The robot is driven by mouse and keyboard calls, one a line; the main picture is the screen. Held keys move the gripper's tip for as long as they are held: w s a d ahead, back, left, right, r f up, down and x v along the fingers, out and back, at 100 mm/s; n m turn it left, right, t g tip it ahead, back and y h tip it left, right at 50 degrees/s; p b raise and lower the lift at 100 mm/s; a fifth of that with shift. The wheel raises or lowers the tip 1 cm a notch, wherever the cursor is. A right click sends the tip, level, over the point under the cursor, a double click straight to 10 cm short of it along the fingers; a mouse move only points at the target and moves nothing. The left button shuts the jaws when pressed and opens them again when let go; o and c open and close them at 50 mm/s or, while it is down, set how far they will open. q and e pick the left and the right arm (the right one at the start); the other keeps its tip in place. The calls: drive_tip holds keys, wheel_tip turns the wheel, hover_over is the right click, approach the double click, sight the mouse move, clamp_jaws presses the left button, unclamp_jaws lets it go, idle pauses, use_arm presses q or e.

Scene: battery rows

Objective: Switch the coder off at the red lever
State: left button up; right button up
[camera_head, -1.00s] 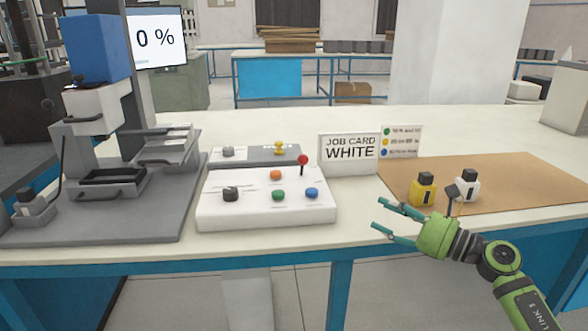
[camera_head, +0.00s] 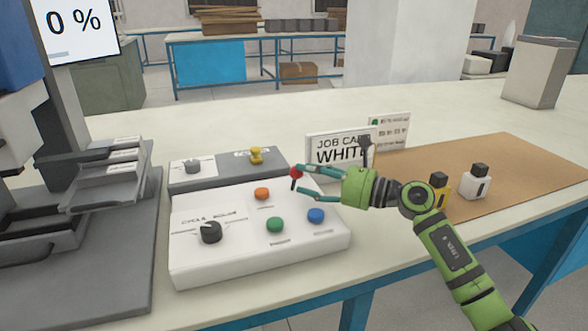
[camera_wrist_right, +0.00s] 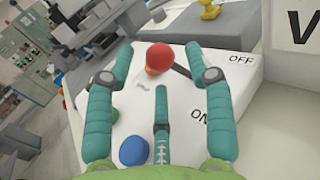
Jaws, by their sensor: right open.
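The red lever (camera_head: 296,171) stands at the back right of the white control box (camera_head: 190,260). My right gripper (camera_head: 298,182) is open, its fingers reaching in from the right by the lever's red knob. In the right wrist view the red knob (camera_wrist_right: 159,56) shows between the open fingertips (camera_wrist_right: 158,50), with no clear contact. The box top carries an OFF mark (camera_wrist_right: 241,59) and a partly hidden ON mark (camera_wrist_right: 199,115). The lever's stalk is mostly hidden, so its exact setting is hard to tell. My left gripper is out of view.
The box also has orange (camera_head: 262,194), green (camera_head: 275,225) and blue (camera_head: 316,216) buttons and a black knob (camera_head: 210,232). A grey panel with a yellow knob (camera_head: 256,156) lies behind. The job card (camera_head: 325,150) stands close behind my gripper.

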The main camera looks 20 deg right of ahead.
sight(297, 173)
drive_tip(key=shift+x, duration=1.75)
clamp_jaws()
